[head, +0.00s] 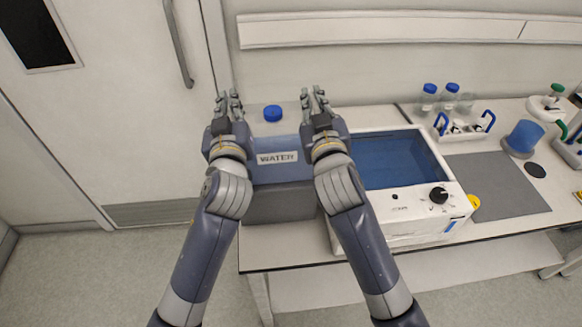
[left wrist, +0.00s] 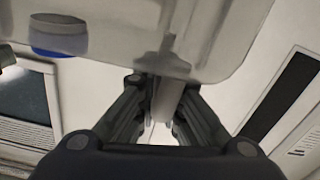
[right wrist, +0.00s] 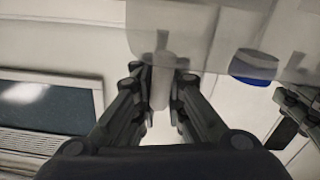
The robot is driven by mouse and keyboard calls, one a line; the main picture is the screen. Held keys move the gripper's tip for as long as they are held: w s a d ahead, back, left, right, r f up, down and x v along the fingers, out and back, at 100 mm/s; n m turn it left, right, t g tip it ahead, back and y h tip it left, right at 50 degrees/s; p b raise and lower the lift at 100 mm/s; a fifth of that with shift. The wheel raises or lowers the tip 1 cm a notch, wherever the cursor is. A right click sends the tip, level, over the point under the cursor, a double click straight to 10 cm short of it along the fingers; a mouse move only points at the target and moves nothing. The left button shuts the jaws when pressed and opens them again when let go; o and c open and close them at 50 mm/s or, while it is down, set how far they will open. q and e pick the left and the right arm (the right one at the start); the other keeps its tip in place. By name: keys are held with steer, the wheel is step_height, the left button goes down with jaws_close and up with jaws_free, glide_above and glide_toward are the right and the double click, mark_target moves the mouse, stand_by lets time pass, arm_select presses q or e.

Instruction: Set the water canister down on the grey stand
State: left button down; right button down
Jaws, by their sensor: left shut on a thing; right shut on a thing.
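The water canister (head: 275,142) is a translucent box with blue liquid, a "WATER" label and a blue cap (head: 273,113). It is upright between my two grippers in the head view. My left gripper (head: 228,103) is shut on its left side handle, and my right gripper (head: 315,101) is shut on its right side handle. The wrist views show each handle between the fingers, with the canister (left wrist: 130,45) above them in the picture. The grey stand (head: 280,205) is directly below the canister at the table's left end. I cannot tell whether the two touch.
A white water bath (head: 400,218) with a dial stands close to the right of the stand. A grey mat (head: 495,185), blue-capped bottles (head: 427,98) and a blue-handled rack (head: 463,125) are farther right. A wall and a door (head: 110,90) are behind and left.

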arm_select(q)
steer(key=shift+w+a+f, duration=0.1)
steer(key=shift+a, duration=0.25)
arm_select(e)
steer(key=shift+d+f, duration=0.15)
steer(key=shift+f, duration=0.25)
arm_select(q)
steer(key=c, duration=1.7)
jaws_free()
arm_select(e)
steer(key=c, duration=1.7)
jaws_free()
steer(key=shift+r, duration=0.1)
steer(key=shift+o, duration=0.2)
arm_select(q)
steer(key=shift+d, duration=0.1)
arm_select(e)
steer(key=shift+r, duration=0.1)
arm_select(q)
steer(key=o, duration=0.7)
arm_select(e)
steer(key=shift+a, duration=0.2)
arm_select(q)
steer(key=shift+d, duration=0.2)
steer(key=shift+s, duration=0.25)
arm_select(e)
steer(key=shift+s, duration=0.1)
